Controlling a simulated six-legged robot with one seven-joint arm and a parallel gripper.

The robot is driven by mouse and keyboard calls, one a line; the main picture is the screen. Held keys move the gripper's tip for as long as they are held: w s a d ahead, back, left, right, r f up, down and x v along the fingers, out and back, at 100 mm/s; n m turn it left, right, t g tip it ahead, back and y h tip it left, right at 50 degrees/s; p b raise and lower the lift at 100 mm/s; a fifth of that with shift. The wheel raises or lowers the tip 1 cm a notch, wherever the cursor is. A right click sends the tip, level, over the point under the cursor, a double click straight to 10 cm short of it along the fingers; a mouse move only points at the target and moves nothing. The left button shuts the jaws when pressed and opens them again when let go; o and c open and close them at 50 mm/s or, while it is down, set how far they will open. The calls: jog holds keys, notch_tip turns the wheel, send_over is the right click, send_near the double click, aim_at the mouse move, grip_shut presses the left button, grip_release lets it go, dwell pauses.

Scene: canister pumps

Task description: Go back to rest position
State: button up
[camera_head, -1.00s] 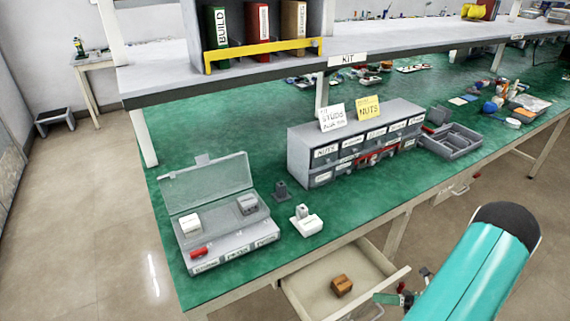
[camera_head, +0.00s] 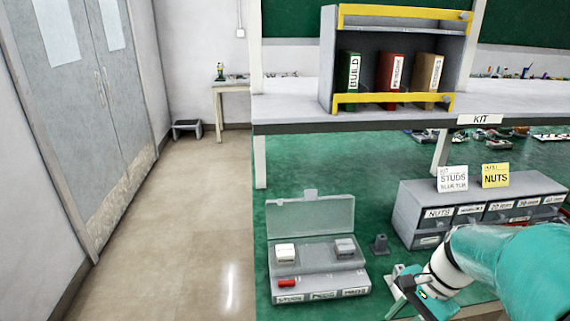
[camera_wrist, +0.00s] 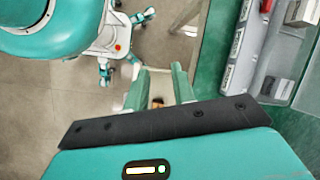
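My gripper (camera_head: 408,300) is at the lower right of the head view, in front of the bench edge. In the wrist view my gripper (camera_wrist: 163,75) has its two pale green fingers apart, so it is open. A small brown patch (camera_wrist: 157,102) shows between the finger bases; I cannot tell what it is or how far off. My forearm crosses the right side of the head view and hides part of the drawer cabinet (camera_head: 410,212). The bench drawer with the brown block is not in the head view.
A grey case (camera_head: 320,292) with its clear lid up stands on the green bench (camera_head: 290,205), holding white, grey and red pieces. A small grey part (camera_head: 380,243) stands beside it. A shelf (camera_head: 300,107) runs above. Open floor (camera_head: 185,230) lies left.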

jog(key=s+a+r+n+t+h, duration=0.4)
jog(key=a+r+n, duration=0.6)
jog(key=n, duration=0.3)
jog(key=shift+s+a+r+t+h, duration=0.3)
jog(key=shift+s+a+t, duration=0.05)
jog(key=shift+a+t, duration=0.35)
jog(key=shift+d, duration=0.1)
